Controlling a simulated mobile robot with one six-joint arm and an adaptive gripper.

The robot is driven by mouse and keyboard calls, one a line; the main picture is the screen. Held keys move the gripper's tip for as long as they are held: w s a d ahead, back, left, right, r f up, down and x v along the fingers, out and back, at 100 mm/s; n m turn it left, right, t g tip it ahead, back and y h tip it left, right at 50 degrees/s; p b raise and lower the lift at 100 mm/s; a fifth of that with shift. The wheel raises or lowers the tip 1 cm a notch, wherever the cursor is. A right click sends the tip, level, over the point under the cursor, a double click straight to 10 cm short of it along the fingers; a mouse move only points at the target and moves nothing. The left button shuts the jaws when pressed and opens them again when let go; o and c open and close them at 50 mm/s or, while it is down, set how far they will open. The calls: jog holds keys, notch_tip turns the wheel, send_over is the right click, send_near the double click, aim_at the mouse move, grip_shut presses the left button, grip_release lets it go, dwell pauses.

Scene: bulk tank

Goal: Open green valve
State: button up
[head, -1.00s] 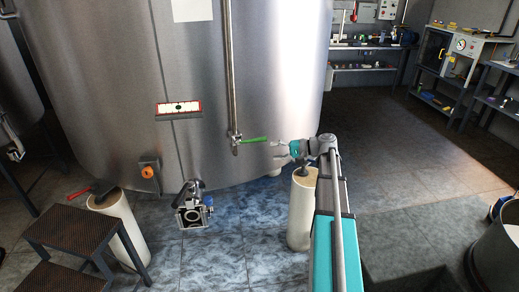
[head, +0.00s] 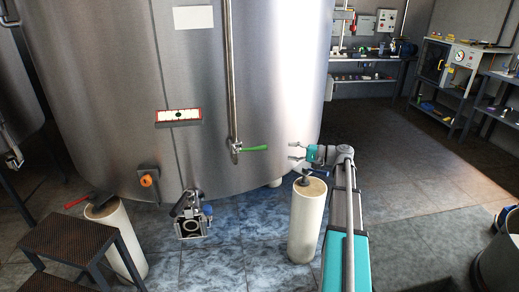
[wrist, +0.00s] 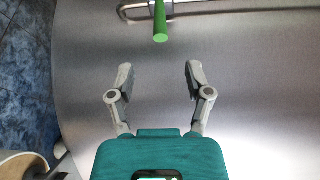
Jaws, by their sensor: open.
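The green valve handle (head: 254,149) sticks out to the right from the lower end of a thin vertical pipe on the big steel tank. It lies nearly level. My gripper (head: 292,152) is to the right of the handle's free end, apart from it, with its fingers pointing left toward it. In the wrist view the green handle (wrist: 160,22) is at the top centre, ahead of the gap between my fingers (wrist: 156,72). The fingers are spread and nothing is between them.
The steel tank (head: 270,60) fills the space behind the valve. A cream cylinder (head: 308,220) stands below my gripper. A second cylinder (head: 118,240), a step stool (head: 70,240) and a tank outlet fitting (head: 190,222) are at the lower left. Open floor lies to the right.

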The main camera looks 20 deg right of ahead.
aim_at(265, 149)
jog(key=x, duration=1.3)
jog(key=shift+r, duration=0.1)
grip_shut()
